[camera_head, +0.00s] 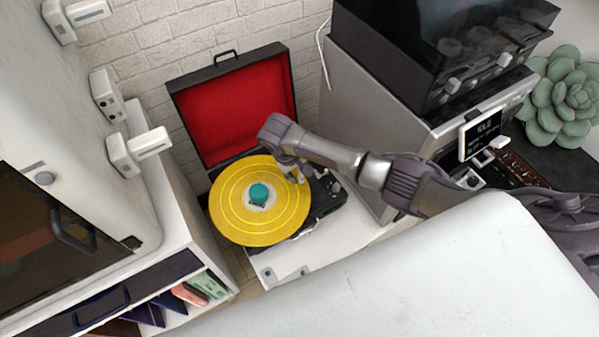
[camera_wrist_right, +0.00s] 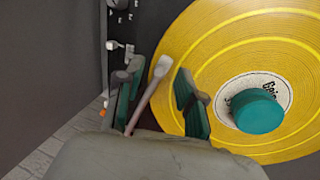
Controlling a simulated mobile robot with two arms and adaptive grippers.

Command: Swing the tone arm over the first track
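A yellow record (camera_head: 236,215) with a teal centre piece (camera_head: 259,192) lies on a turntable in an open case with a red-lined lid (camera_head: 236,103). My right gripper (camera_head: 296,173) reaches down over the record's right edge. In the right wrist view, my right gripper (camera_wrist_right: 157,76) is open, with dark green finger pads on both sides of the pale tone arm (camera_wrist_right: 147,98). The tone arm is nearer the left finger, with a gap to the right one. Its head overlaps the outer edge of the record (camera_wrist_right: 226,52) in this view; its height is unclear. My left gripper is not in view.
A grey cabinet (camera_head: 352,115) carrying a dark machine (camera_head: 440,45) stands right of the turntable, close to my right arm. A white cabinet (camera_head: 75,110) is at left, above shelves holding coloured items. The raised lid stands behind the record, near a brick wall (camera_head: 165,40).

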